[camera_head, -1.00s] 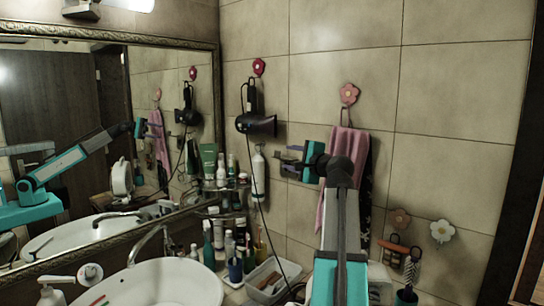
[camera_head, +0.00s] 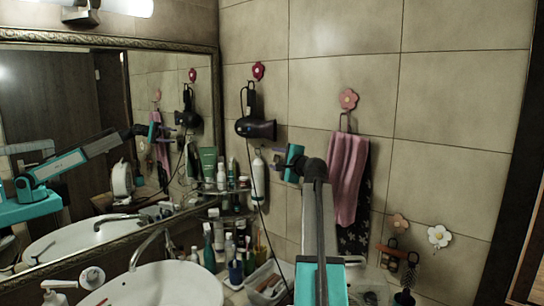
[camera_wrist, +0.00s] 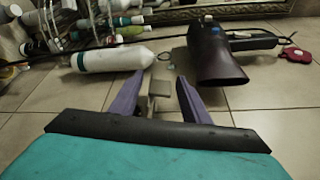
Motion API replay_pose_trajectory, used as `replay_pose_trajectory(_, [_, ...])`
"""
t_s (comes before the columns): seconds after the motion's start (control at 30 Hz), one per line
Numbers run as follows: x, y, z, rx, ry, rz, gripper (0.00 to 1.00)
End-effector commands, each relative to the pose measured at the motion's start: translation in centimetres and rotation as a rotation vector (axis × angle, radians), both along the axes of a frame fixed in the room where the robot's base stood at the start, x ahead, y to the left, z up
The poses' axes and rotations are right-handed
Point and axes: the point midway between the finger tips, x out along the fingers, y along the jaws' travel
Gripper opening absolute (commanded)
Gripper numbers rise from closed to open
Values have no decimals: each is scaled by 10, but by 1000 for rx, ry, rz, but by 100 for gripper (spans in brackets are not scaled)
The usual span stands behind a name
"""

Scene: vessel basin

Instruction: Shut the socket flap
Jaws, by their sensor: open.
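My gripper (camera_head: 274,157) is open, in front of the tiled wall below the hair dryer in the head view. In the wrist view its two purple fingers (camera_wrist: 162,80) stand apart. A small grey-beige box (camera_wrist: 158,88), which looks like the socket with its flap, shows between the fingers against the wall. Whether the fingers touch it, and how far the flap stands open, I cannot tell. In the head view I cannot make out the socket behind my gripper.
A dark hair dryer (camera_head: 256,128) hangs on the wall, close by one finger in the wrist view (camera_wrist: 222,55). A white bottle (camera_head: 258,177) is on the other side. The dryer's cable hangs nearby. A pink towel (camera_head: 347,175) hangs at right; a sink (camera_head: 165,285) is below left.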

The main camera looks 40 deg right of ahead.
Motion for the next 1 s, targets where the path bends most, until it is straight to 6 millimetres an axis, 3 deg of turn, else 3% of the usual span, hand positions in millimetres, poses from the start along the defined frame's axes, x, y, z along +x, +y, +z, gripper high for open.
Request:
replay_pose_trajectory(0.3, [29,-9,-2,1,0,0,43])
replay_pose_trajectory(0.7, [32,-9,-4,1,0,0,43])
replay_pose_trajectory(0.93, [32,-9,-4,1,-1,1,4])
replay_pose_trajectory(1.0, [32,-9,-4,1,-1,1,0])
